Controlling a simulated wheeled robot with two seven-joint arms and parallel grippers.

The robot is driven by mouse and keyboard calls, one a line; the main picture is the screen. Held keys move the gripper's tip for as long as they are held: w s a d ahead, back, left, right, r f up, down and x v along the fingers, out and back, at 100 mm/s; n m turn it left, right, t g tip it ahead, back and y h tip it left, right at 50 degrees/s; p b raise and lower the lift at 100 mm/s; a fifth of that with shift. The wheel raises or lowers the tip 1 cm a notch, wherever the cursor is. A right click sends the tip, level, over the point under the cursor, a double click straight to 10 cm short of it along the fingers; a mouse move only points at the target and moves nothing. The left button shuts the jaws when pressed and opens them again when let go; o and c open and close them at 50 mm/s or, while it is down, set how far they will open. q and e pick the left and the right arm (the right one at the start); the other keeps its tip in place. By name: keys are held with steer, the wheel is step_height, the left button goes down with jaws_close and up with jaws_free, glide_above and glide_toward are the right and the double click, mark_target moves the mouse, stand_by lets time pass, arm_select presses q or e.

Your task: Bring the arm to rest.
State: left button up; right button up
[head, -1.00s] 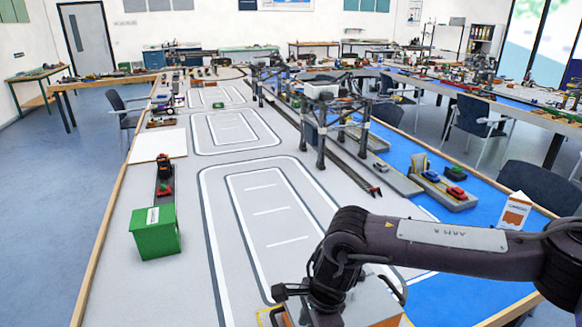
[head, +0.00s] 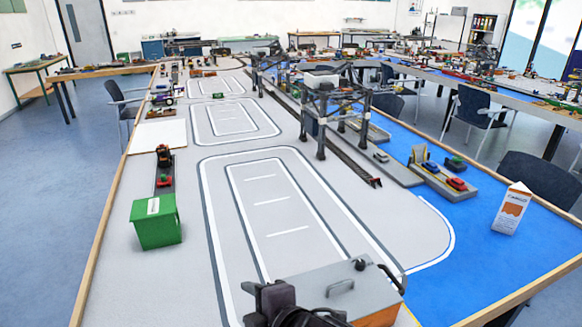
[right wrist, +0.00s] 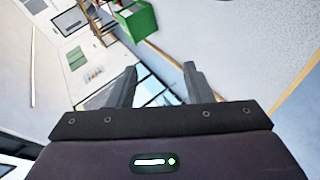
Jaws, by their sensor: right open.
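My right gripper (right wrist: 158,82) shows in the right wrist view with its two dark fingers apart and nothing between them. In the head view only a dark part of my right arm shows at the bottom edge, left of a grey-topped box (head: 350,286) with a handle. I cannot tell from this view whether they touch. My left gripper is out of view.
A green box (head: 155,222) stands at the table's left; it also shows in the right wrist view (right wrist: 137,18). A carton (head: 511,208) stands on the blue area at right. Gantry cranes (head: 322,98) stand further back. The marked grey lane area is clear.

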steer(key=s+d+f+m+g+h, duration=0.2)
steer(key=s+d+f+m+h, duration=0.15)
steer(key=d+m, duration=0.45)
steer(key=s+d+f+m+g+h, duration=0.2)
steer(key=s+d+f+m, duration=0.25)
steer(key=d, duration=0.45)
steer(key=s+d+f+m+g+h, duration=0.1)
steer(key=s+d+f+m+h, duration=0.1)
steer(key=s+d+f+m, duration=0.45)
step_height(320, 180, down, 29)
steer(key=d+m+g, duration=0.1)
steer(key=d+g, duration=0.1)
steer(key=d, duration=0.1)
steer(key=s+d+f+g, duration=0.1)
steer(key=s+d+f, duration=0.2)
steer(key=s+f, duration=1.5)
steer(key=shift+s, duration=0.7)
steer(key=shift+d+h, duration=0.1)
steer(key=shift+h, duration=0.15)
steer(key=shift+c, duration=0.5)
